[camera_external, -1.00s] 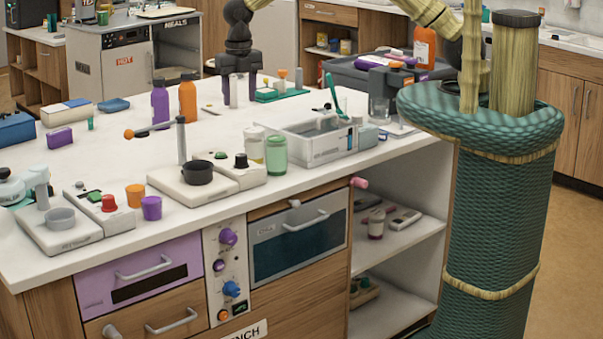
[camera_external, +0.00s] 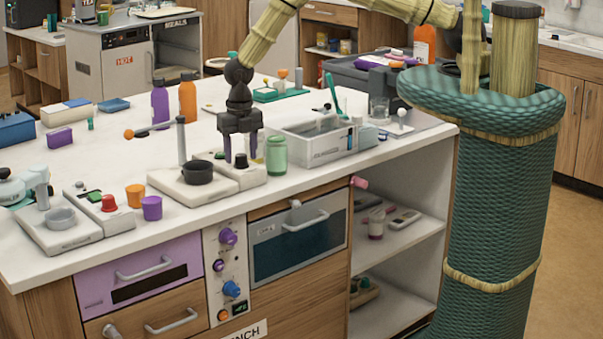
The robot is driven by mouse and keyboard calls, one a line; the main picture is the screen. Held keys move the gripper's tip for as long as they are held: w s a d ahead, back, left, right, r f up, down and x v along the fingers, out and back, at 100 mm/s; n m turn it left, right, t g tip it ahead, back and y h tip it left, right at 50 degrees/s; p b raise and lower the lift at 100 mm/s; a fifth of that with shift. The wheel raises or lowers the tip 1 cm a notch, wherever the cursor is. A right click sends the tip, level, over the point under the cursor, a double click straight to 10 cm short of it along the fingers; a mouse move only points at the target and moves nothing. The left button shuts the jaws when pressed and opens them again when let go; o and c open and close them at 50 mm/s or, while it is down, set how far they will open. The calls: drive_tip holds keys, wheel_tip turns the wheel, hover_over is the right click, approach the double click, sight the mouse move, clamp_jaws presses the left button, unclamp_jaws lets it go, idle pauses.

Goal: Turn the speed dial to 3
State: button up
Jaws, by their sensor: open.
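A black knob (camera_external: 241,160) stands on a white box at the right end of a pale bench unit that carries a black bowl (camera_external: 198,172). My gripper (camera_external: 240,158) points down right at this knob, its dark fingers apart on the left and right of it. I cannot tell whether they touch it. A similar unit at the left has a red knob (camera_external: 108,202) and a grey cup (camera_external: 60,218). Purple knobs (camera_external: 228,236) and a blue knob (camera_external: 231,289) sit on the bench's front panel. No dial scale or number is readable, so I cannot tell which knob is marked for speed.
A green jar (camera_external: 277,155) stands close to the right of my gripper, with a clear tub (camera_external: 318,152) beyond it. A grey post (camera_external: 181,140) rises at the left behind the black bowl. Orange (camera_external: 134,193) and purple (camera_external: 151,207) cups stand left along the front edge.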

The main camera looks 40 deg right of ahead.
drive_tip(key=shift+f, duration=0.15)
drive_tip(key=c, duration=1)
